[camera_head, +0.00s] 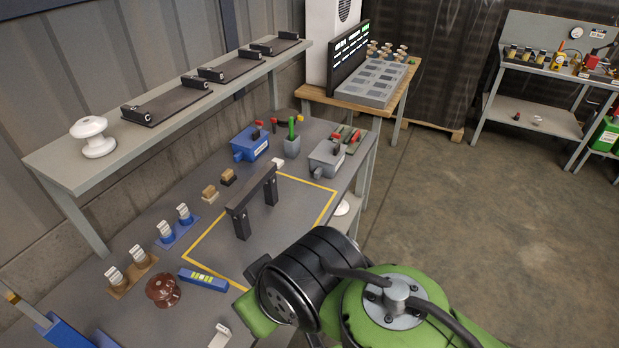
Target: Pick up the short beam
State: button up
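A short dark grey beam (253,190) with a leg down at each end stands like a small bridge on the grey workbench (205,240). It is inside the yellow-outlined area, towards its left and far side. I take it for the short beam, as no other bridge-like beam shows. My green and black arm reaches in from the lower right, and its black wrist is over the near right part of the outlined area, apart from the beam. My gripper's fingers do not show.
A raised shelf (180,125) with a white insulator (92,137) and black holders runs behind. A brown insulator (163,290) and a blue level (203,280) lie at the near left. Blue (250,144) and grey (326,158) vises stand beyond the beam. Floor to the right is clear.

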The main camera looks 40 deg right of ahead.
aim_at(233, 207)
jog(key=z, duration=0.75)
jog(key=i+l+u, duration=0.2)
jog(key=u, duration=0.15)
jog(key=i+l+u, duration=0.1)
jog(key=l+u, duration=0.2)
jog(key=i+l+u, duration=0.1)
jog(key=l+u, duration=0.25)
